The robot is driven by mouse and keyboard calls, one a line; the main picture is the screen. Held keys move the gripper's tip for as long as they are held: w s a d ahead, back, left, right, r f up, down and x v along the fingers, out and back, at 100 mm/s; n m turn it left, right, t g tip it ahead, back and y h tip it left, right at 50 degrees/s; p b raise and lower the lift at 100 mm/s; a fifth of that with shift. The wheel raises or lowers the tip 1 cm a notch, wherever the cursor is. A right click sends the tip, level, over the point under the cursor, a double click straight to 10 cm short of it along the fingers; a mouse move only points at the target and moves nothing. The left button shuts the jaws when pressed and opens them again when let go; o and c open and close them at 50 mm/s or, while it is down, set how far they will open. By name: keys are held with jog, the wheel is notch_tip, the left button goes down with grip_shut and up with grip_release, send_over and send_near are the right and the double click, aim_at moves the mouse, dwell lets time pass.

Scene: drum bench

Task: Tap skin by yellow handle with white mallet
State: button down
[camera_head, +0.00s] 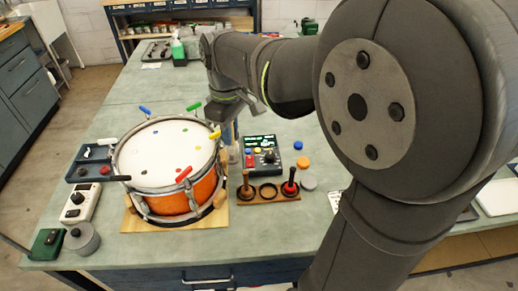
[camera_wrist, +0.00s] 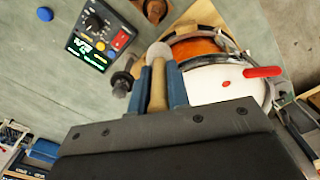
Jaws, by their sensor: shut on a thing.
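The drum (camera_head: 165,152) has an orange shell and a white skin, with coloured handles around its rim. The yellow handle (camera_head: 215,135) is at the rim's right, with a yellow dot (camera_head: 197,147) on the skin near it. My gripper (camera_head: 228,118) is just right of the drum. In the wrist view my gripper (camera_wrist: 158,72) is shut on the wooden handle of the white mallet (camera_wrist: 160,52), whose pale head shows beyond the fingertips. The drum also shows in the wrist view (camera_wrist: 205,88), with the red handle (camera_wrist: 263,71) at right. The yellow handle is not clear there.
A wooden rack (camera_head: 268,198) holds other mallets, with an empty ring in the middle. A control box (camera_head: 262,155) with a screen stands behind it. A blue tray (camera_head: 85,165) and switch boxes are left of the drum.

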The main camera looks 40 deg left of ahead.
jog(key=shift+s+a+r+m, duration=0.5)
jog(key=shift+s+a+r, duration=1.45)
jog(key=shift+a, duration=2.8)
notch_tip(320, 180, down, 6)
notch_tip(320, 180, up, 5)
jog(key=shift+r, duration=0.15)
